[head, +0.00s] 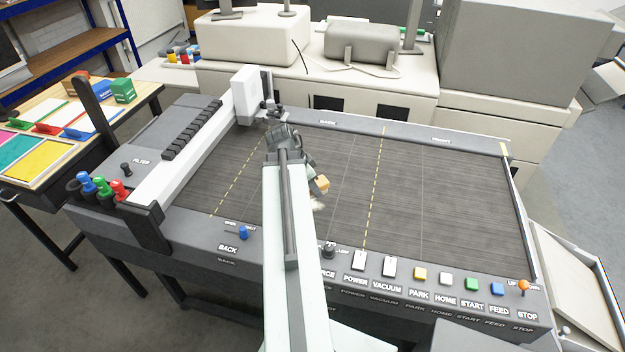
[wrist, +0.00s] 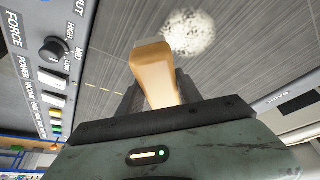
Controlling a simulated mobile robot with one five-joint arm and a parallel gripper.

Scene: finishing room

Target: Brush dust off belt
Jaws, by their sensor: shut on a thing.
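My gripper (wrist: 157,92) is shut on the tan handle of a brush (wrist: 152,72), which points away from the jaws in the wrist view. In the head view the brush (head: 321,184) shows as a small tan piece beside my arm, low over the belt. The belt (head: 455,200) is dark grey with fine ribs and dashed yellow lines. A pale, speckled dust patch (wrist: 188,34) lies on it just past the brush's end. In the head view the dust (head: 317,204) shows only partly beside my arm. I cannot tell whether the brush touches the belt.
A white gantry (head: 190,157) with a carriage (head: 246,95) crosses the machine's left side. A control panel with several buttons (head: 420,274) and a force knob (head: 328,250) runs along the near edge. The belt's right half is clear.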

